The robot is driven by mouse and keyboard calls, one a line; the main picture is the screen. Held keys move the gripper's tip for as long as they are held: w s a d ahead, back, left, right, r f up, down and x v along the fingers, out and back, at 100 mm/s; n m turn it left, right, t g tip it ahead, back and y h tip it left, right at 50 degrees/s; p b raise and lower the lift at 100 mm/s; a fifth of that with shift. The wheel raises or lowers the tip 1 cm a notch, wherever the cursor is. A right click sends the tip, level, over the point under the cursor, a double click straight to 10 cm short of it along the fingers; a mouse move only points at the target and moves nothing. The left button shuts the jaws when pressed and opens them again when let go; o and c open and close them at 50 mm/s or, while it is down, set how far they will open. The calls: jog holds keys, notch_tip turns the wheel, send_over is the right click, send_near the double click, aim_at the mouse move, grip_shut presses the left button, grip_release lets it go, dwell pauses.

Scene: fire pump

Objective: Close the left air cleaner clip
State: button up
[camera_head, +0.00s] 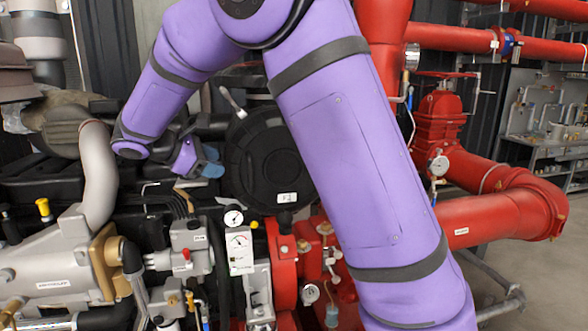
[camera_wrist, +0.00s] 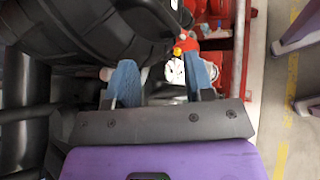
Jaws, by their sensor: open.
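The air cleaner is a round black housing (camera_head: 262,160) with a small white label, in the middle of the head view. Its curved black side fills the upper left of the wrist view (camera_wrist: 95,30). A pale metal clip lever (camera_head: 232,101) sticks out at an angle from the housing's upper left edge. My gripper (camera_head: 207,165) is left of the housing and below the lever, apart from the lever. In the wrist view its blue fingers (camera_wrist: 161,80) are spread, with nothing seen held between them. Any clip on the housing's right side is hidden by my arm.
A thick grey pipe (camera_head: 99,175) and dark engine parts lie left of my gripper. Gauges (camera_head: 234,218) and valves stand below the housing. Large red pipes (camera_head: 490,215) run on the right. Open floor (camera_wrist: 290,125) shows at the wrist view's right.

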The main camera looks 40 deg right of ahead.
jog(key=s+d+r+m+y, duration=0.1)
jog(key=s+d+m+y, duration=0.1)
jog(key=s, duration=0.5)
jog(key=s+d+r+m+t+y, duration=0.1)
jog(key=s+d+m+y, duration=0.1)
jog(key=s, duration=0.6)
jog(key=s+d+r+m+y, duration=0.1)
jog(key=s+m+y, duration=0.3)
jog(key=s, duration=0.4)
jog(key=shift+s+d+r+y, duration=0.15)
jog(key=shift+d+r+y, duration=0.1)
jog(key=shift+d+y, duration=0.5)
jog(key=shift+d, duration=0.1)
